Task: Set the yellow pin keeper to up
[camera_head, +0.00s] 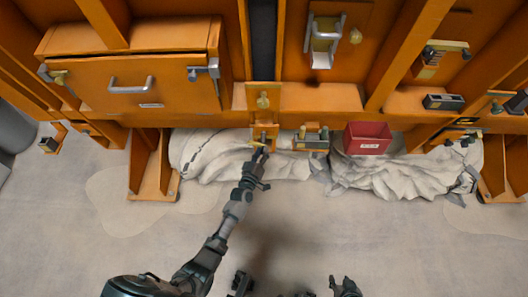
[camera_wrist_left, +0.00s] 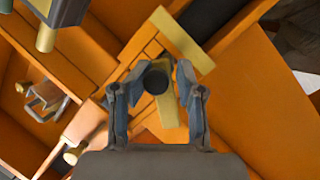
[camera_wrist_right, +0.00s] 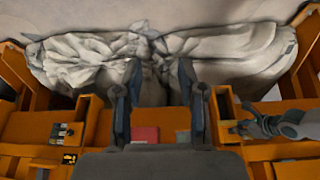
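The yellow pin keeper (camera_head: 258,143) appears to be the small yellow piece on an orange bracket at the middle of the orange frame's lower edge. In the left wrist view it seems to be the yellow bar (camera_wrist_left: 168,108) with a dark round end in front of it. My left gripper (camera_head: 262,154) is at this piece. Its fingers (camera_wrist_left: 157,75) stand apart on either side of the dark end and bar; contact is unclear. My right gripper (camera_wrist_right: 158,80) is open and empty, away from the frame.
A yellow-knobbed plate (camera_head: 263,100) sits just above. A fixture with several knobs (camera_head: 311,139) and a red box (camera_head: 367,138) stand to the right. A handled orange panel (camera_head: 135,82) is at upper left. Pale crumpled sheeting (camera_head: 205,155) lies below; the floor in front is clear.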

